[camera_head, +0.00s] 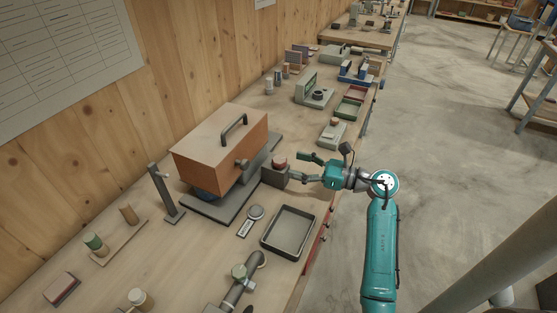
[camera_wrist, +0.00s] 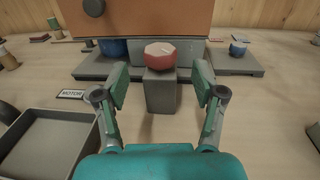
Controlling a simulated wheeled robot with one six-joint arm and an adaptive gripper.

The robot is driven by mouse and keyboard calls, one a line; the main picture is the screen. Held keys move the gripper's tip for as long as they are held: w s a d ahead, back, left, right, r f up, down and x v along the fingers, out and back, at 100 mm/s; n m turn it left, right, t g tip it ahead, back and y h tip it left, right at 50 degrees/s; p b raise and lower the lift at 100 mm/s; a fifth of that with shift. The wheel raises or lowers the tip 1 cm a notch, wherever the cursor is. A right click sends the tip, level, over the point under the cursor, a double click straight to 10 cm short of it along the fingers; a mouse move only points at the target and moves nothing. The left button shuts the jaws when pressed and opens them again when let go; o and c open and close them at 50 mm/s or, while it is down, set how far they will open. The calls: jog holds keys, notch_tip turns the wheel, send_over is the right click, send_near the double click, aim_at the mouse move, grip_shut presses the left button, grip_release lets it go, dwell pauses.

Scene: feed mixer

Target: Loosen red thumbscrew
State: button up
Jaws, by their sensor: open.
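The red thumbscrew (camera_wrist: 160,56) is a faceted red knob on top of a grey block (camera_wrist: 160,93), in front of the orange-brown box. In the head view the thumbscrew (camera_head: 280,162) sits on the same block at the right edge of the mixer base. My gripper (camera_wrist: 160,80) is open, with one finger on each side of the block and clear gaps to both. In the wrist view the thumbscrew lies between and just beyond the fingertips, apart from them. In the head view my gripper (camera_head: 299,166) reaches in from the right. Nothing is held.
The orange-brown box (camera_head: 215,145) with a handle stands on a dark base (camera_head: 226,208) behind the block. A black tray (camera_head: 288,250) lies near the table's front edge. A grey tubular part (camera_head: 240,283) lies further forward. A green-grey device (camera_head: 332,133) stands beyond my gripper.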

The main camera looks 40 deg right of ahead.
aim_at(280, 159)
jog(key=x, duration=0.6)
jog(key=c, duration=1.2)
jog(key=shift+o, duration=0.2)
jog(key=shift+y, duration=0.3)
jog(key=shift+d+n+g+y, duration=0.1)
jog(key=shift+n+g+y, duration=0.6)
jog(key=shift+n+y, duration=0.25)
jog(key=shift+n+g+y, duration=1.25)
jog(key=shift+g+y, duration=0.15)
jog(key=shift+y, duration=0.15)
